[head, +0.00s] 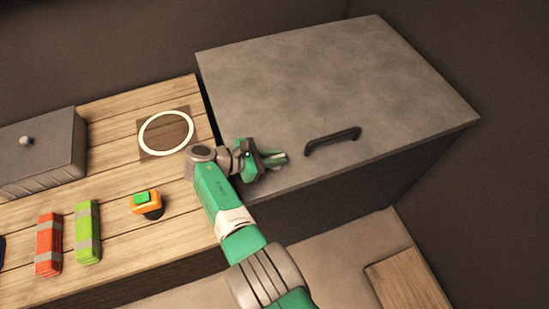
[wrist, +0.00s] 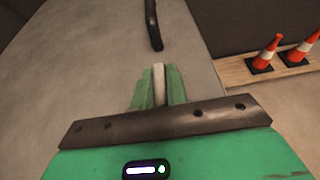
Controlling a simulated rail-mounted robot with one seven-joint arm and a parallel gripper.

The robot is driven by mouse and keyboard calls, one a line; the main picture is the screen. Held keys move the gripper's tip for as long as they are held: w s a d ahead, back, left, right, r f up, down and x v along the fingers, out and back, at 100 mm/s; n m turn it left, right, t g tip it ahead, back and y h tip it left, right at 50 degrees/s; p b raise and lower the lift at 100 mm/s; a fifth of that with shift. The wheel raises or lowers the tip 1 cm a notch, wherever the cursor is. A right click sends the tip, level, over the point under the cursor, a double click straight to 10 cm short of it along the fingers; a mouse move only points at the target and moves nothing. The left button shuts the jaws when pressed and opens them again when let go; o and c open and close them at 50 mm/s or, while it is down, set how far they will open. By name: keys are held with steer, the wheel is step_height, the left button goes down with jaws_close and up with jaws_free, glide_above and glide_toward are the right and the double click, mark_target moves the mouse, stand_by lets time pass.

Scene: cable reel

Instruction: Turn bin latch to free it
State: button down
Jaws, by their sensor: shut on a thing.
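The large grey bin (head: 320,80) has a flat grey lid with a black handle (head: 333,141) near its front edge. The handle also shows at the top of the wrist view (wrist: 152,25). My gripper (head: 277,158) is at the bin's front edge, left of the handle. In the wrist view, the green fingers of my gripper (wrist: 159,88) are shut on a narrow pale piece, which looks like the latch (wrist: 158,77). The latch points roughly along the fingers, towards the handle side. Its base is hidden by the fingers.
The wooden bench (head: 105,195) at left holds a grey lidded box (head: 40,150), a white ring (head: 166,133), red (head: 48,245) and green (head: 87,232) bundles, and an orange device (head: 146,202). Traffic cones (wrist: 268,52) stand on a board at right in the wrist view.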

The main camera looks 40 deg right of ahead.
steer(key=c, duration=1.4)
jaws_free()
steer(key=shift+d, duration=0.1)
steer(key=shift+v, duration=3.95)
